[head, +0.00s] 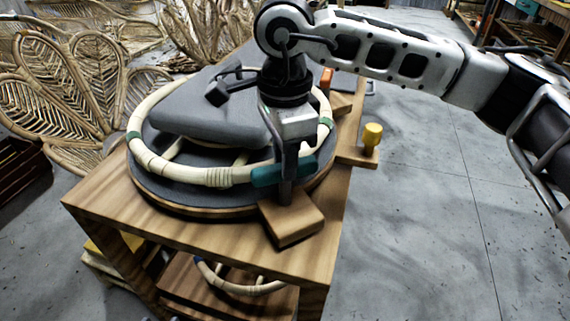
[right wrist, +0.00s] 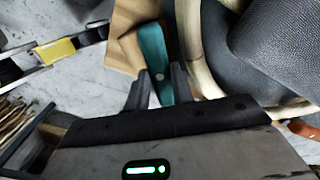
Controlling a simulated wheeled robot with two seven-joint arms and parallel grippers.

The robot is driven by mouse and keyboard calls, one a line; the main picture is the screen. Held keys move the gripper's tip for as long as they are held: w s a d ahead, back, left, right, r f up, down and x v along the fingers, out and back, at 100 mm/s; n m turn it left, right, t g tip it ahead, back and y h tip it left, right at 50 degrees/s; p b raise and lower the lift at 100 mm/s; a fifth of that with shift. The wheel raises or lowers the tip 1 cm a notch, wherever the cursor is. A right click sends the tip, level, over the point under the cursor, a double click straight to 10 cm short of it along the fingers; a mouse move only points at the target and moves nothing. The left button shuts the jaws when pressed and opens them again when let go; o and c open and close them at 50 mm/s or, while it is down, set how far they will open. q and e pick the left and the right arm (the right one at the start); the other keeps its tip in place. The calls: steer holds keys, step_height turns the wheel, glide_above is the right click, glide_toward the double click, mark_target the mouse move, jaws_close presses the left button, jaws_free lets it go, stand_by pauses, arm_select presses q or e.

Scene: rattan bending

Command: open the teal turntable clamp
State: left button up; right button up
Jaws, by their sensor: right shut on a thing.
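The teal turntable clamp (head: 268,175) is a teal bar at the front right edge of the round turntable (head: 150,190), above a wooden block (head: 292,222). My right gripper (head: 292,165) comes down over it and is shut on the teal clamp. In the right wrist view the teal bar (right wrist: 153,55) runs between the two dark fingertips (right wrist: 160,78), with a pale round pivot spot. The clamp lies along the front of the rattan ring (head: 215,177). Part of it is hidden behind my gripper. My left gripper is not in view.
A dark grey cushion (head: 205,110) sits inside the ring on the turntable. A yellow-topped peg (head: 372,134) stands at the right of the wooden table (head: 110,205). Rattan chair backs (head: 60,70) crowd the left. The concrete floor (head: 430,220) at the right is clear.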

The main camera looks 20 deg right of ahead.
arm_select(q)
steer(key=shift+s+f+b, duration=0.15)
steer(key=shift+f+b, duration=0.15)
steer(key=shift+b, duration=0.05)
arm_select(e)
steer(key=shift+n, duration=0.6)
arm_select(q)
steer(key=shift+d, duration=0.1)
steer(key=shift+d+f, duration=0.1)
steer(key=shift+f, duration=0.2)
arm_select(e)
steer(key=shift+n, duration=0.3)
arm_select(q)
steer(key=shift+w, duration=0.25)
arm_select(e)
steer(key=o, duration=1)
steer(key=shift+r, duration=0.1)
arm_select(q)
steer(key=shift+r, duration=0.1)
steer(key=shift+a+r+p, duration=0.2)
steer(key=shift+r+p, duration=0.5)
steer(key=shift+p, duration=0.35)
arm_select(e)
step_height(320, 180, up, 16)
steer(key=shift+f, duration=0.1)
